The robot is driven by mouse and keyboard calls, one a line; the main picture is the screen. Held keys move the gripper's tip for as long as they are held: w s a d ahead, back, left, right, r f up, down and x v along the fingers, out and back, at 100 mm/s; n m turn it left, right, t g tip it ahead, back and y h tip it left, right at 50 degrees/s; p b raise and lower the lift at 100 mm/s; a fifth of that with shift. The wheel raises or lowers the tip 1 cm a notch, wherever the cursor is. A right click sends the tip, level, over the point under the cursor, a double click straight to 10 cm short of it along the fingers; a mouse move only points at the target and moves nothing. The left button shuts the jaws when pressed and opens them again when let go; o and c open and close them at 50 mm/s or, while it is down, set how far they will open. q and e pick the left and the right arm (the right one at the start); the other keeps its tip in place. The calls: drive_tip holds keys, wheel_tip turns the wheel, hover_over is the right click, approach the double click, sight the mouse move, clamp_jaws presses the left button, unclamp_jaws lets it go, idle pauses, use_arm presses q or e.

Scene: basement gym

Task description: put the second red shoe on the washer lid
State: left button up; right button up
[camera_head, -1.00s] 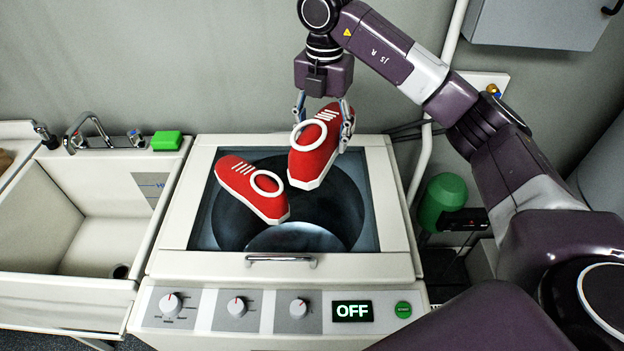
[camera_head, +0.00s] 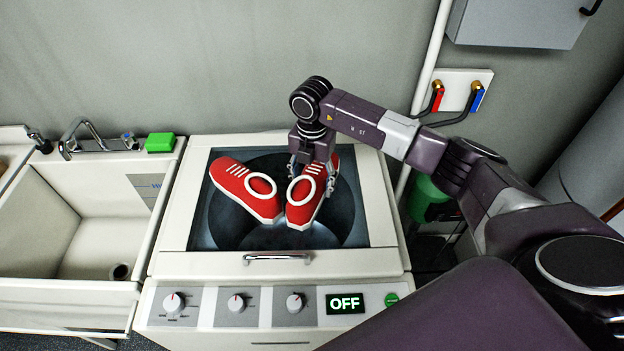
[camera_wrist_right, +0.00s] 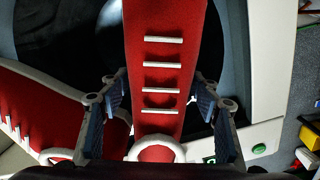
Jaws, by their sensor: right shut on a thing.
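The washer lid (camera_head: 285,238) is closed, with a dark glass window in a pale frame. One red shoe (camera_head: 240,188) with white laces and a white ring rests on the left of the glass. The second red shoe (camera_head: 303,206) is beside it on the right, low over or on the glass; I cannot tell if it touches. My right gripper (camera_head: 312,178) is shut on the second shoe. In the right wrist view this shoe (camera_wrist_right: 165,85) runs between the fingers, and the first shoe (camera_wrist_right: 50,110) lies to the left. My left gripper is not in view.
The lid handle (camera_head: 277,257) and control panel with knobs and an OFF display (camera_head: 345,303) are at the front. A sink (camera_head: 85,215) with a green block (camera_head: 160,142) stands left. A green container (camera_head: 425,200) and wall taps (camera_head: 457,95) are right.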

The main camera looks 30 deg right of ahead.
sight(312, 172)
drive_tip(key=shift+f, duration=0.1)
drive_tip(key=o, duration=1.4)
wheel_tip(312, 172, up, 11)
drive_tip(key=b, duration=0.4)
drive_tip(key=shift+b, duration=0.4)
drive_tip(key=shift+r, duration=0.65)
drive_tip(key=shift+r, duration=0.1)
